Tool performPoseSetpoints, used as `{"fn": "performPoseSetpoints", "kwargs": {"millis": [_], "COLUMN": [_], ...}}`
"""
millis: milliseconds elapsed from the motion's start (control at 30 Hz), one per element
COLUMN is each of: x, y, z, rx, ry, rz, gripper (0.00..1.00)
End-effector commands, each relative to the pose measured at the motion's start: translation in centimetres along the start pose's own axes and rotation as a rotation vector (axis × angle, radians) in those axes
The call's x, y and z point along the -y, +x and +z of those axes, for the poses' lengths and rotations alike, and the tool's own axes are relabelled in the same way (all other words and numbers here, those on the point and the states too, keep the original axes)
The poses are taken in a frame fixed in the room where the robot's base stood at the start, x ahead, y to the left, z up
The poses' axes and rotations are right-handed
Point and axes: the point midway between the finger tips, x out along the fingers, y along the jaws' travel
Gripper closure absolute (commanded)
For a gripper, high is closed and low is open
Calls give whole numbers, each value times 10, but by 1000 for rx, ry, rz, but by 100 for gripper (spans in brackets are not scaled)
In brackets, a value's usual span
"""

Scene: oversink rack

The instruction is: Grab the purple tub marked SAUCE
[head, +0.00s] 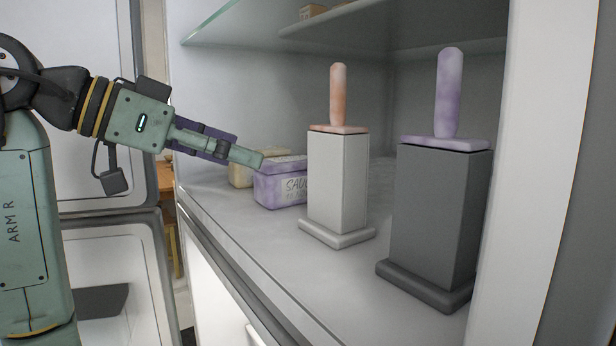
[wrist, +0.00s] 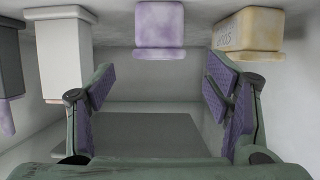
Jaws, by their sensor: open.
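The purple tub (head: 268,189) stands on the shelf in the head view, its front label reading "SAU" before the white pedestal hides the rest. It also shows in the wrist view (wrist: 160,27) at the top middle, where the picture looks upside down. My gripper (head: 248,156) reaches in from the left, and its fingertip overlaps the tub's upper left edge in the head view. In the wrist view my gripper (wrist: 159,82) is open and empty, its purple-padded fingers wide apart. The tub lies beyond the fingertips, roughly centred between them; I see no contact.
A yellowish tub (head: 240,174) stands beside the purple one, also seen in the wrist view (wrist: 249,29). A white pedestal (head: 337,185) with an orange handled piece and a dark grey pedestal (head: 436,220) with a purple one stand to the right. A glass shelf (head: 235,22) is overhead.

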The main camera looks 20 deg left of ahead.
Motion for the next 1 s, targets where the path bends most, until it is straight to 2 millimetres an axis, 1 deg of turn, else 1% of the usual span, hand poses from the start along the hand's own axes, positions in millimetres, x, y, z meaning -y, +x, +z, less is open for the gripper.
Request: {"fn": "performPoseSetpoints", "kwargs": {"millis": [100,200,467,700,833,1000], "x": [0,0,0,-1,-1,-1], "y": [21,36,57,92,99,100], "z": [0,-1,-2,-3,-2,-2], "rx": [1,1,-1,-1,-2,-2], "ry": [0,0,1,0,1,1], "rz": [2,2,0,1,1,0], "gripper": [28,28,28,28,28,28]}}
